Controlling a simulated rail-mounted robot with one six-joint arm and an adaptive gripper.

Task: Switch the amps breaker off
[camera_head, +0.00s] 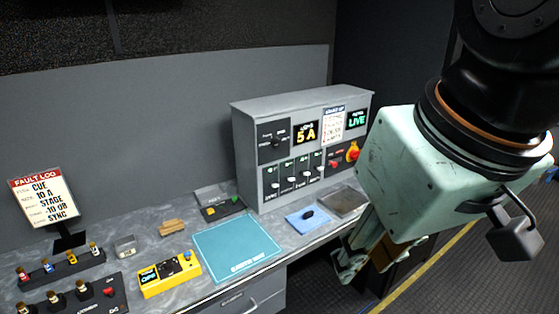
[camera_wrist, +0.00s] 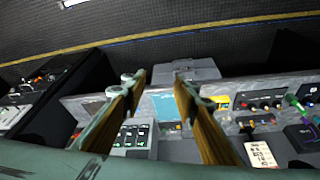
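A grey cabinet (camera_head: 243,165) stands at the back of the desk. A row of small switches with light levers (camera_head: 290,180) fills its lower left front; their labels are too small to read, so I cannot tell which is the amps breaker. In the wrist view a switch panel (camera_wrist: 132,136) shows beyond the left finger, partly hidden by it. My gripper (camera_head: 360,262) hangs in front of and to the right of the cabinet, apart from it. In the wrist view my gripper (camera_wrist: 159,84) has its fingers apart with nothing between them.
A teal mat (camera_head: 237,247), a yellow box (camera_head: 170,275), a blue cloth (camera_head: 300,222) and a fault log sign (camera_head: 43,198) are on the desk.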

